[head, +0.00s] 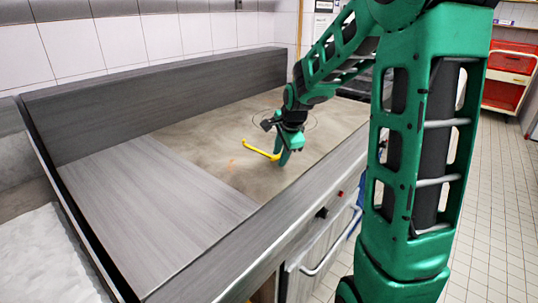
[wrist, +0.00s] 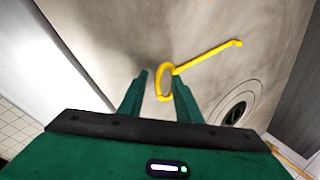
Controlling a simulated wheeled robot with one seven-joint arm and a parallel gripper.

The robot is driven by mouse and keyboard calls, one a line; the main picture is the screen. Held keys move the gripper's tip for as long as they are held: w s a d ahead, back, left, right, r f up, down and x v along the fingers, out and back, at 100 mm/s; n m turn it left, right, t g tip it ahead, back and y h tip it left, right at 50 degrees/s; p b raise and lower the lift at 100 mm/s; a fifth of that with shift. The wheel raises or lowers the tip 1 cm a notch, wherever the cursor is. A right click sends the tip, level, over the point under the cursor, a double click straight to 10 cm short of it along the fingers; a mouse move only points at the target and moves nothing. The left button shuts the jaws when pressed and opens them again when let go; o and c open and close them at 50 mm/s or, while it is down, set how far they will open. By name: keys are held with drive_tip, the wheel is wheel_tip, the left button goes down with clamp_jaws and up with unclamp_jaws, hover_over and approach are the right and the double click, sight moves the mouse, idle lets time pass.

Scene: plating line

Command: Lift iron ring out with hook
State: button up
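A yellow hook (head: 262,150) lies at or just above the brown cooktop plate (head: 205,135); its exact height cannot be told. In the wrist view, the hook (wrist: 208,57) has a loop handle at its near end and a bent tip at the far right. My gripper (head: 283,158) points down over the plate. In the wrist view my gripper (wrist: 161,75) is open, with the loop between its fingers, closer to the right finger and with a gap on the left. The round iron ring (wrist: 257,97) is set in the plate around a dark hole, right of my gripper.
A grey flat worktop (head: 150,190) lies left of the plate, clear. A raised dark back ledge (head: 160,95) runs behind, and a front rail with knobs and a handle (head: 325,245) runs along the front. A red crate cart (head: 508,75) stands far right.

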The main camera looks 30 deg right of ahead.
clamp_jaws()
drive_tip(key=shift+r, duration=0.15)
